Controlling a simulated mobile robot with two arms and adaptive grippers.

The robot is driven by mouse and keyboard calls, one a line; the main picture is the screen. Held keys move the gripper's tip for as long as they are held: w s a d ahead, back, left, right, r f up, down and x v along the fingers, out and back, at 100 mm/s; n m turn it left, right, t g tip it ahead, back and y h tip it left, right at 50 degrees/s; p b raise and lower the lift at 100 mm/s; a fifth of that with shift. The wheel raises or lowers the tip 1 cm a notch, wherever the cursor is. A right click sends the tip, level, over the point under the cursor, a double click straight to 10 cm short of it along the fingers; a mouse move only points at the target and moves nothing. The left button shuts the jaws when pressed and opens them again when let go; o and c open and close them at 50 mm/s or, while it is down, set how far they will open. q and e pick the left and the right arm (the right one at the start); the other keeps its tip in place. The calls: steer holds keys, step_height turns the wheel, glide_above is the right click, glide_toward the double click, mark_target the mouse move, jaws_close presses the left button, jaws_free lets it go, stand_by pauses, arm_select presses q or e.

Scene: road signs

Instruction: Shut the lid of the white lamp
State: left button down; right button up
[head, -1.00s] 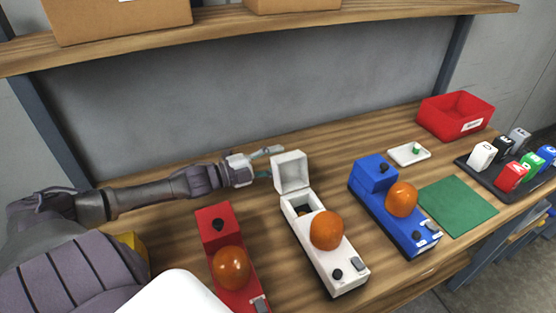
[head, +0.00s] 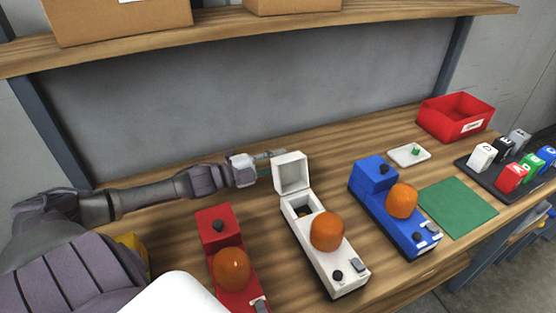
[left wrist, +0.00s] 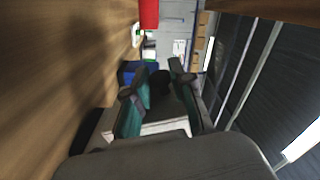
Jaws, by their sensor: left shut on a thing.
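The white lamp (head: 333,270) stands on the wooden bench with an orange dome on top. Its boxy lid (head: 291,172) is open and stands upright at the far end, with the compartment below it uncovered. My left gripper (head: 273,160) is at the lid's left edge, with its fingers closed on the lid. In the left wrist view the teal-padded fingers (left wrist: 156,88) frame a white surface of the lid (left wrist: 165,128); the exact contact is hard to see. My right gripper is not in view.
A red lamp (head: 222,250) stands left of the white one and a blue lamp (head: 385,215) to the right. Farther right are a green mat (head: 458,208), a small white tray (head: 400,158), a red bin (head: 456,128) and a dark tray with several coloured blocks. A shelf (head: 280,38) hangs above.

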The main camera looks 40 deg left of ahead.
mark_target(284, 160)
arm_select(q)
steer(key=shift+r, duration=0.1)
steer(key=shift+s+d+r+m+p, duration=0.2)
steer(key=shift+d+r+m+p, duration=0.1)
steer(key=shift+r+m+p, duration=0.5)
steer(key=shift+s+d+r+m+p, duration=0.25)
steer(key=shift+d+r+m+p, duration=0.2)
steer(key=shift+m+p, duration=0.5)
steer(key=shift+s+d+r+m+p, duration=0.2)
steer(key=shift+d+m+p, duration=0.1)
steer(key=shift+m, duration=0.2)
steer(key=shift+s+d+r+m+p, duration=0.1)
steer(key=shift+d+r+m+p, duration=0.15)
steer(key=shift+m, duration=0.2)
steer(key=shift+s+d+r+m+p, duration=0.15)
steer(key=shift+d+m, duration=0.15)
steer(key=shift+m, duration=0.15)
steer(key=shift+s+d+r+m+p, duration=0.15)
steer(key=shift+d+m, duration=0.15)
steer(key=shift+m, duration=0.15)
steer(key=shift+f, duration=0.1)
steer(key=c, duration=1)
jaws_free()
steer(key=shift+a, duration=0.1)
